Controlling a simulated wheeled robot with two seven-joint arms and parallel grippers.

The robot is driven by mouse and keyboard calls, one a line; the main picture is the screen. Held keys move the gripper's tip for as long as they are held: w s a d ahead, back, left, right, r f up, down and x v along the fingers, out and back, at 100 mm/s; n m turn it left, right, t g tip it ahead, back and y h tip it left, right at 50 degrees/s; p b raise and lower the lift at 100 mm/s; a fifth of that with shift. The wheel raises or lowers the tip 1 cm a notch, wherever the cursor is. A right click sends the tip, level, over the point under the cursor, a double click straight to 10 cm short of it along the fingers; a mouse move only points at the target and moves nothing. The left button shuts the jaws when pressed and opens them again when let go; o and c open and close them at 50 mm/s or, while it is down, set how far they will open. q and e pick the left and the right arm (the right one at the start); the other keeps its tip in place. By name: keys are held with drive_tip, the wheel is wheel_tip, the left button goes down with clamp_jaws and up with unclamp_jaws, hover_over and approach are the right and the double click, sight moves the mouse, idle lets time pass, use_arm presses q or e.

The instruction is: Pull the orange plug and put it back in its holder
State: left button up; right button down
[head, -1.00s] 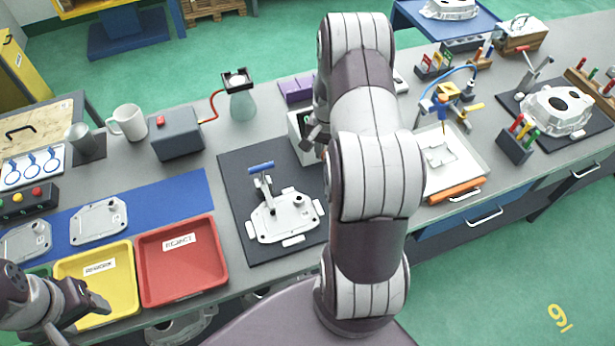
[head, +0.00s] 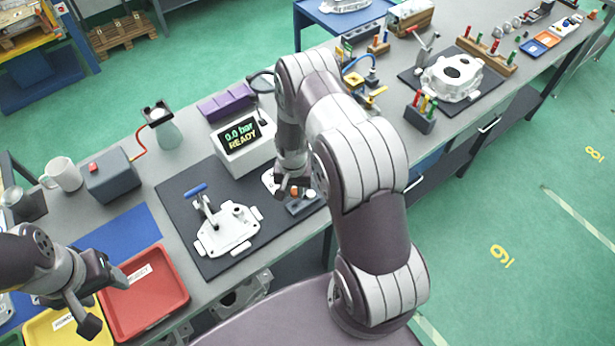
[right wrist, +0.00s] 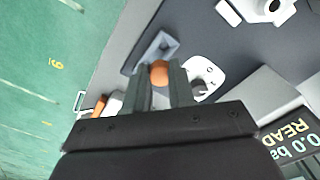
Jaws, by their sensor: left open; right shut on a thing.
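The orange plug (head: 295,190) is small and partly hidden by my right gripper (head: 291,189). In the right wrist view the plug (right wrist: 158,72) shows as an orange rounded end between the two fingers, which are shut on it. A small dark grey holder (head: 303,204) lies on the dark mat right beside the gripper; in the right wrist view the holder (right wrist: 157,48) shows just past the fingertips. I cannot tell whether the plug touches it. My left gripper (head: 103,302) is open and empty over the red and yellow trays.
A white casting (head: 228,231) with a blue-handled clamp lies on the dark mat (head: 190,255). A tester box (head: 245,150) behind reads "0.0 bar READY". A white piece (right wrist: 203,75) with a dark knob is close beside the right fingers. A red tray (head: 150,300) is at the left.

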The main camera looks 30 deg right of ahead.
drive_tip(key=shift+w+d, duration=0.25)
drive_tip(key=shift+w+a, duration=0.25)
drive_tip(key=shift+a, duration=0.1)
drive_tip(key=shift+s+d+f+b, duration=0.15)
drive_tip(key=shift+f+b, duration=0.3)
drive_tip(key=shift+b, duration=0.05)
wheel_tip(320, 180, down, 4)
drive_tip(key=b, duration=0.3)
drive_tip(key=shift+f+b, duration=0.35)
drive_tip(key=shift+b, duration=0.1)
drive_tip(key=shift+f, duration=0.15)
use_arm(q)
wheel_tip(320, 180, down, 5)
drive_tip(key=shift+w+a+f, duration=0.1)
drive_tip(key=shift+w+a, duration=0.05)
drive_tip(key=shift+f, duration=0.25)
drive_tip(key=shift+f+b, duration=1.05)
drive_tip(key=shift+b, duration=0.3)
use_arm(e)
drive_tip(key=shift+f, duration=1.25)
